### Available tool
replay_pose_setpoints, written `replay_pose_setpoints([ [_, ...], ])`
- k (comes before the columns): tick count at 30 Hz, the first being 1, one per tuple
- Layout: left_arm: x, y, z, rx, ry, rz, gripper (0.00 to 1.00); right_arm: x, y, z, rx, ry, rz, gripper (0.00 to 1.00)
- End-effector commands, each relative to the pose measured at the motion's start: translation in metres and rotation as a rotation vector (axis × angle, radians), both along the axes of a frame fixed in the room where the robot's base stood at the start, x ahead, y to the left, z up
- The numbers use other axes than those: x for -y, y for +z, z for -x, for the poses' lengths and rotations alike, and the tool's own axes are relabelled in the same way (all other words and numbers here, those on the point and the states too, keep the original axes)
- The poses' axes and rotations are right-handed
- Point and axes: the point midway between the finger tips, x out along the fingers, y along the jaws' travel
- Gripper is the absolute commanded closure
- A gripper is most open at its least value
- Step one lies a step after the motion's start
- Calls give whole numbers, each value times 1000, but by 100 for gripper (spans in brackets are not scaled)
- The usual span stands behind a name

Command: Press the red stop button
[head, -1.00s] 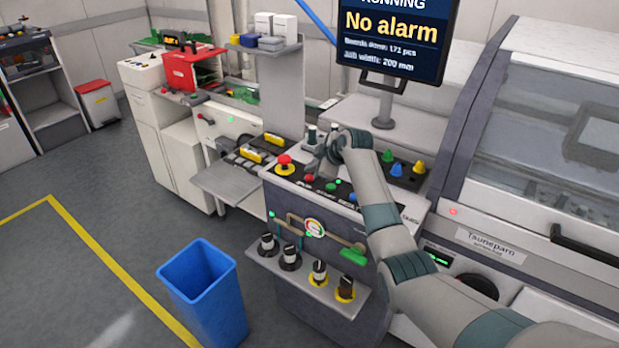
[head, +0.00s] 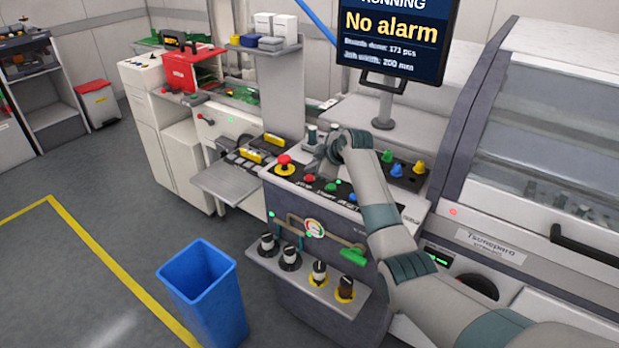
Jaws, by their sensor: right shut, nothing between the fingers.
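The control panel (head: 365,204) on the grey console holds a row of buttons. A small flat red button (head: 309,178) sits at the left of the row, beside green and blue ones. A larger red mushroom button (head: 284,159) on a yellow base stands at the panel's left corner. My right gripper (head: 311,170) is shut and empty, pointing down just behind and above the small red button. Whether it touches the panel I cannot tell. My left gripper is not in view.
Green, blue and yellow knobs (head: 396,169) stand at the panel's right. A monitor (head: 391,38) reading "No alarm" rises behind. A blue bin (head: 203,290) stands on the floor at left.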

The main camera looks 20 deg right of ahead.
Motion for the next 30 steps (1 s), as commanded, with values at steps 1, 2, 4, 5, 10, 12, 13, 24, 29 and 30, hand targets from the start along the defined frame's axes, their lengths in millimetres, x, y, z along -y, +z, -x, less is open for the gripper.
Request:
replay_pose_setpoints([
  [1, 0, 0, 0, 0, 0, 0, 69, 0, 0, 0, 0, 0, 0, 100],
  [2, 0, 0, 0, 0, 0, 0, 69, 0, 0, 0, 0, 0, 0, 100],
  [4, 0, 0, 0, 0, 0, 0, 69, 0, 0, 0, 0, 0, 0, 100],
  [5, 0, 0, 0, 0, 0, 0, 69, 0, 0, 0, 0, 0, 0, 100],
  [10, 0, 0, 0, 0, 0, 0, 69, 0, 0, 0, 0, 0, 0, 100],
  [12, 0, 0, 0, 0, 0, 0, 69, 0, 0, 0, 0, 0, 0, 100],
  [13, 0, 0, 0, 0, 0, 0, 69, 0, 0, 0, 0, 0, 0, 100],
  [24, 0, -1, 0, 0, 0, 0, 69, 0, -6, 0, -1, -1, 1, 100],
  [29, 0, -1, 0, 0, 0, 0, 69, 0, -8, 0, -1, 1, 0, 100],
  [30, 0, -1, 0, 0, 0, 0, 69, 0, -9, 0, -1, 1, 0, 100],
])
